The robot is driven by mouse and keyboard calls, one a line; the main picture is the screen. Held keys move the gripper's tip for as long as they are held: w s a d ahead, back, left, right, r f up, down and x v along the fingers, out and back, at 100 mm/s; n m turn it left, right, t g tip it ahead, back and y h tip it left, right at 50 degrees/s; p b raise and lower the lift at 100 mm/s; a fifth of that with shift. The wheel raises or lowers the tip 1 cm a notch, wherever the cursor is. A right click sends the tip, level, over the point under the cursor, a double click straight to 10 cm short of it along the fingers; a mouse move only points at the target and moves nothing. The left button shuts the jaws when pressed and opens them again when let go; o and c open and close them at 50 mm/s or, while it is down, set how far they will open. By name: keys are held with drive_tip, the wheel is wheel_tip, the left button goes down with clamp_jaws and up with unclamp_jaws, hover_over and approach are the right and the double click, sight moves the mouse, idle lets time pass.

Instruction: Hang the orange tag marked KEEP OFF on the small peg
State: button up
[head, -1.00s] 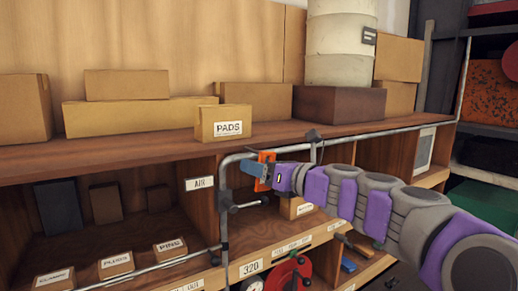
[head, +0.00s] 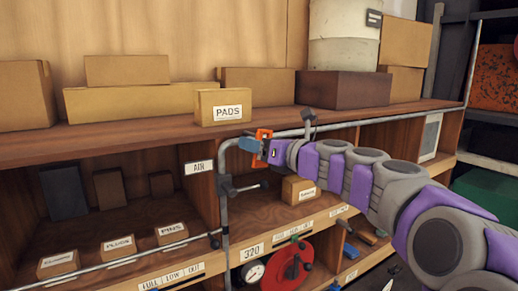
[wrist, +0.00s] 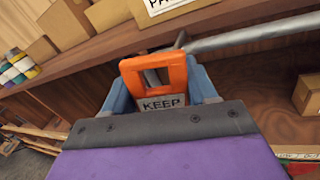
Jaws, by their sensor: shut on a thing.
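The orange tag (head: 264,134) is held upright in my gripper (head: 250,147), whose blue fingers are shut on its lower part. In the wrist view the tag (wrist: 178,72) shows a large opening, with the word KEEP on its white label; the lower text is hidden by the gripper (wrist: 163,100). Grey pipe shows through and behind the opening; I cannot tell whether anything passes through it. A short horizontal stub with a dark end (head: 245,188) sticks out of the upright pipe below my gripper. I cannot tell for certain which part is the small peg.
The grey pipe (head: 224,200) runs up and bends right along the wooden shelf edge (head: 130,146). A PADS box (head: 223,107) stands on the shelf just behind my gripper. A red reel (head: 288,265) and gauge (head: 252,273) sit below. A dark clip (head: 308,116) sits on the pipe.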

drive_tip(key=w+a, duration=0.1)
drive_tip(key=w, duration=0.2)
drive_tip(key=w+a+f, duration=0.1)
drive_tip(key=w, duration=0.1)
drive_tip(key=shift+a, duration=0.35)
idle(0.4)
idle(0.5)
drive_tip(key=o, duration=1.1)
